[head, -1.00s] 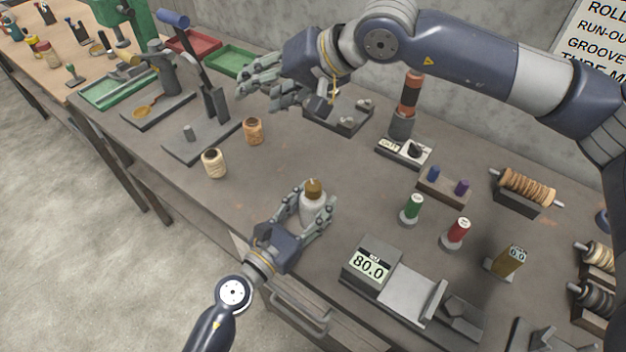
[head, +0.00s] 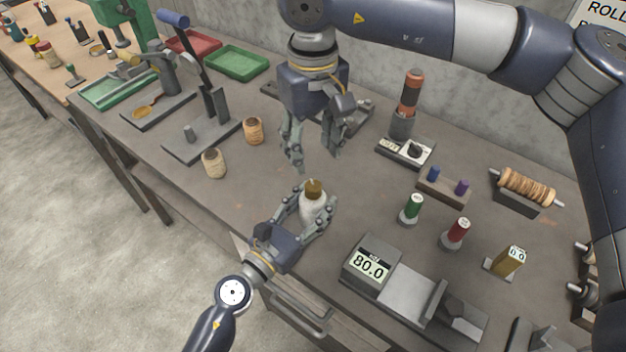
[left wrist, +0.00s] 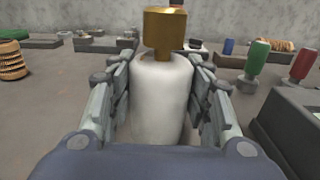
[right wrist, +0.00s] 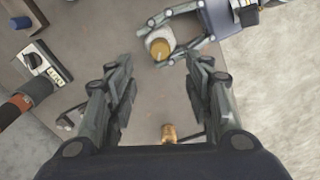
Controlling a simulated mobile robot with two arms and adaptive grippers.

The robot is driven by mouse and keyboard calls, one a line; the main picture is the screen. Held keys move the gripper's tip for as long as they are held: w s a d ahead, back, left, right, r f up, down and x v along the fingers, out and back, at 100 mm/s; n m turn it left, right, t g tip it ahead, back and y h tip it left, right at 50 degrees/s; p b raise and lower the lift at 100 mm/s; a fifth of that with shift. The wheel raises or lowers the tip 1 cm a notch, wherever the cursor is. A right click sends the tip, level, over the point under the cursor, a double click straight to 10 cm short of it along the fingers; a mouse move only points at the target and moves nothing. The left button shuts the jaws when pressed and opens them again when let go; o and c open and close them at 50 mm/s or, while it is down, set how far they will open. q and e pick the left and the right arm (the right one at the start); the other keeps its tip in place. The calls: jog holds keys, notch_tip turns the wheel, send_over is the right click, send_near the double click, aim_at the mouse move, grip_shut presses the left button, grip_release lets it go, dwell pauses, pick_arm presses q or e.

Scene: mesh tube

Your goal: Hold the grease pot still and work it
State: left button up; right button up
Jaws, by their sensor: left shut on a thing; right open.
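The grease pot (head: 312,208) is a white pot with a brass plunger top (head: 314,187), standing upright on the bench. My left gripper (head: 313,217) is shut around its body from the front. In the left wrist view the white body (left wrist: 158,100) sits between both fingers, with the brass top (left wrist: 165,28) above them. My right gripper (head: 314,165) is open and empty, pointing down above and just behind the pot. In the right wrist view the open fingers (right wrist: 165,95) frame bare bench, and the pot's brass top (right wrist: 160,48) lies beyond them.
Two small tan spools (head: 214,164) stand left of the pot. A scale reading 80.0 (head: 368,266) is at the right front. A lever press (head: 205,130) is at the back left.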

aim_at(313, 184)
notch_tip(313, 184, down, 10)
jog(key=shift+r, duration=0.1)
dwell(0.4)
jog(key=c, duration=1)
